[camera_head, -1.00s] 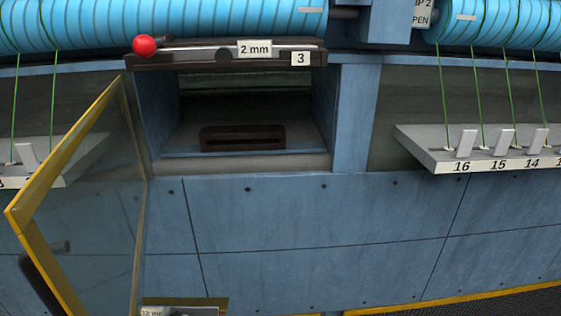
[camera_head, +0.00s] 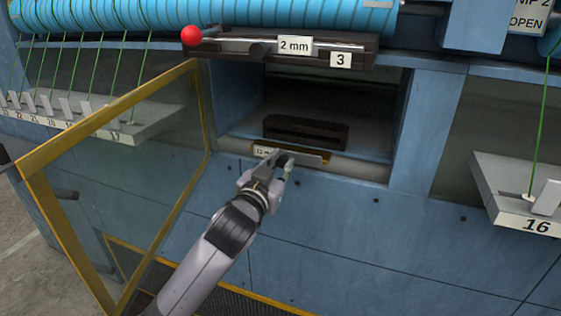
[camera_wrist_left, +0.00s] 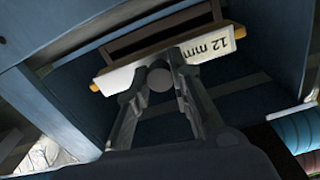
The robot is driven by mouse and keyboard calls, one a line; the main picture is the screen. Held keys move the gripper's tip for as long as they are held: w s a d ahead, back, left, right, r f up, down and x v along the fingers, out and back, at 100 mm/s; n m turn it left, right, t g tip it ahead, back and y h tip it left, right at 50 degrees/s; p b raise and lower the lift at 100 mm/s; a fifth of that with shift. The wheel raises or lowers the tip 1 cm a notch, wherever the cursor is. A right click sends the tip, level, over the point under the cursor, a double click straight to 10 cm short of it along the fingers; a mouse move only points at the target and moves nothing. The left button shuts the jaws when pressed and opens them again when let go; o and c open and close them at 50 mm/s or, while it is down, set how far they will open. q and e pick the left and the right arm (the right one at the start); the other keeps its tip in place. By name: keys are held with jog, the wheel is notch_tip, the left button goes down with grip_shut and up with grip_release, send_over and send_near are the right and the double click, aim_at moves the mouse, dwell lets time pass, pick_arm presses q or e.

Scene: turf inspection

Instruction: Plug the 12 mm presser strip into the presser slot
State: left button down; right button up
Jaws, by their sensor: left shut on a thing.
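The presser slot is in a dark brown block (camera_head: 306,132) on the bay floor, just behind and above the strip in the head view. In the left wrist view the strip (camera_wrist_left: 121,77) lies across the fingers (camera_wrist_left: 158,80), near the dark block (camera_wrist_left: 150,38). Whether they touch I cannot tell. My right gripper is not in view.
A glass door (camera_head: 120,165) with a yellow frame stands open left of the bay. A bar with a "2 mm" label (camera_head: 295,45) and a red knob (camera_head: 191,35) run above the opening. Numbered thread trays stand on both sides, one marked 16 (camera_head: 530,222).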

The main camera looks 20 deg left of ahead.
aim_at(287, 156)
pick_arm(q)
jog(key=shift+d, duration=0.2)
jog(key=shift+w, duration=0.1)
jog(key=shift+w+p, duration=0.3)
jog(key=shift+w, duration=2)
jog(key=shift+w+r, duration=0.1)
jog(key=shift+w, duration=0.4)
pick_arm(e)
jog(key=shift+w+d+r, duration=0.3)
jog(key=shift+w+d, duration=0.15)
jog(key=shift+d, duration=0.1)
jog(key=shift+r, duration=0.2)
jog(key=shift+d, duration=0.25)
pick_arm(q)
jog(key=shift+w, duration=0.45)
